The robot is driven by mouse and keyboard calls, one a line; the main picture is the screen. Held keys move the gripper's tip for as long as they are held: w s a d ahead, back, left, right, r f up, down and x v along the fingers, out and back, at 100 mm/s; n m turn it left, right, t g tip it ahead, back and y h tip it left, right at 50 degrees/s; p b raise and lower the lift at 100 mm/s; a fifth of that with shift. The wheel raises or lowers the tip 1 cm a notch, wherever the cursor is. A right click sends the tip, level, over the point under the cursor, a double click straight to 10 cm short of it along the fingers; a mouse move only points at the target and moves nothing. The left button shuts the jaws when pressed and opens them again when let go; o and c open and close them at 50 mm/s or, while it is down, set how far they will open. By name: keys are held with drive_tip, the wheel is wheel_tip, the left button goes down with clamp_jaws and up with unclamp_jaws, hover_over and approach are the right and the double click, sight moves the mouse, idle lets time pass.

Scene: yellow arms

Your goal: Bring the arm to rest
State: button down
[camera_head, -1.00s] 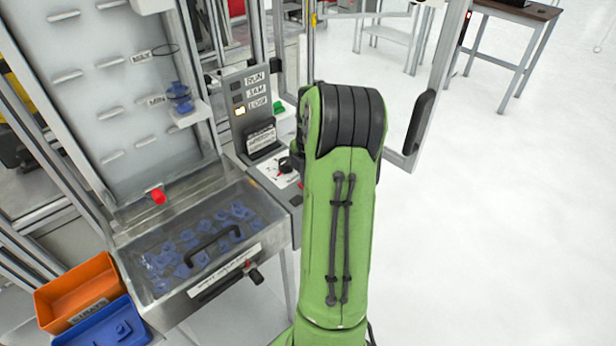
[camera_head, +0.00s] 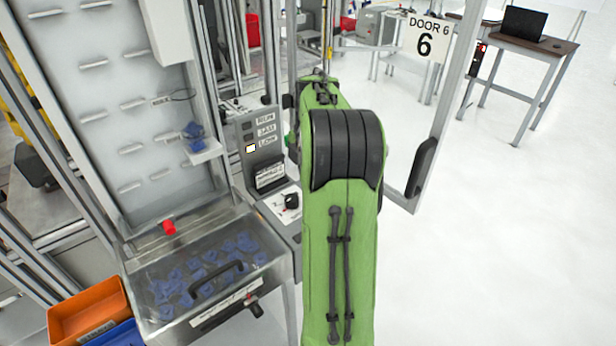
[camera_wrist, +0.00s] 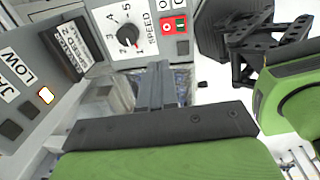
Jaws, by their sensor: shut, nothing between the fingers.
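My green arm (camera_head: 342,230) with its black ribbed joint stands raised in the middle of the head view. Its far part reaches away behind that joint, beside the open door frame, and the gripper is hidden there. In the wrist view my gripper (camera_wrist: 155,68) shows as two dark fingers side by side, shut and empty. They extend beyond a dark bar at the green wrist. The control panel with its speed dial (camera_wrist: 128,36) lies beyond the fingertips, apart from them as far as I can tell.
The indicator panel (camera_head: 252,135) has its LOW light lit. A clear-lidded bin (camera_head: 215,275) holds several blue parts. An orange bin (camera_head: 88,310) and a blue bin (camera_head: 118,335) stand at lower left. The door frame (camera_head: 450,100) is close on the right. White floor (camera_head: 500,240) is free beyond.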

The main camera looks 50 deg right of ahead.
drive_tip(key=shift+s+d, duration=0.1)
drive_tip(key=s+a+r+m+t+h, duration=0.1)
drive_tip(key=a+r+m, duration=0.25)
drive_tip(key=a, duration=0.55)
drive_tip(key=a+r+m+t, duration=0.1)
drive_tip(key=a+r+m, duration=0.25)
drive_tip(key=a, duration=0.65)
drive_tip(key=s+a+f+m+t+y, duration=0.1)
drive_tip(key=s+a+m+t, duration=0.1)
drive_tip(key=s+a+m, duration=0.6)
drive_tip(key=s+a, duration=0.5)
drive_tip(key=shift+s+f+t, duration=0.3)
drive_tip(key=shift+f, duration=0.05)
